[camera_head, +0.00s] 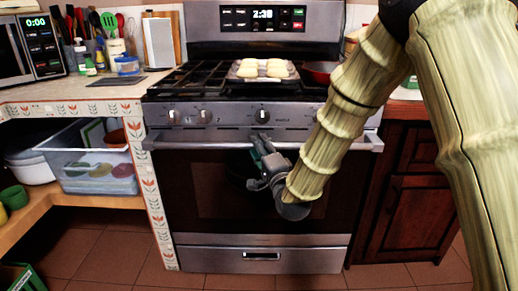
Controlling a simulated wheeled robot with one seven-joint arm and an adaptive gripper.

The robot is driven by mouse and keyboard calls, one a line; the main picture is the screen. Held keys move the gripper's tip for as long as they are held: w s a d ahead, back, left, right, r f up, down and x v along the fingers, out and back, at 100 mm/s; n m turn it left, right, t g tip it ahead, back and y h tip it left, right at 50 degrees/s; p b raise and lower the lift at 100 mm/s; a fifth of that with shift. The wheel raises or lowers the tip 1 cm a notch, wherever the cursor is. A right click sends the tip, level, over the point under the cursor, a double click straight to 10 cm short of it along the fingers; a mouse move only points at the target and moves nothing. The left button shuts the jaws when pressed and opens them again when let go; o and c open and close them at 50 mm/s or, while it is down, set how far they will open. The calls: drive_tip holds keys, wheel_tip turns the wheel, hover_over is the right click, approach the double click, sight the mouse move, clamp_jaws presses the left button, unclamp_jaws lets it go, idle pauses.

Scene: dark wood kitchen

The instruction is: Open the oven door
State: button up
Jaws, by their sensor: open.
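The oven door (220,200) is a dark glass panel in a steel frame. It is upright and looks closed against the range. Its steel handle (190,142) runs across the top of the door. My gripper (262,148) is open at the middle of the handle. Its fingers overlap the handle in the picture; I cannot tell whether they touch it. My arm comes in from the upper right and hides the right part of the door and some of the handle.
A tray of pale rolls (262,72) and a red pan (320,71) stand on the stove. A clear bin (85,170) sits on the left shelf. A wooden cabinet (410,195) stands at the right. The tiled floor (110,240) in front looks clear.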

drive_tip(key=shift+w+a, duration=0.1)
drive_tip(key=shift+w, duration=0.15)
clamp_jaws()
drive_tip(key=shift+s+a+f, duration=0.1)
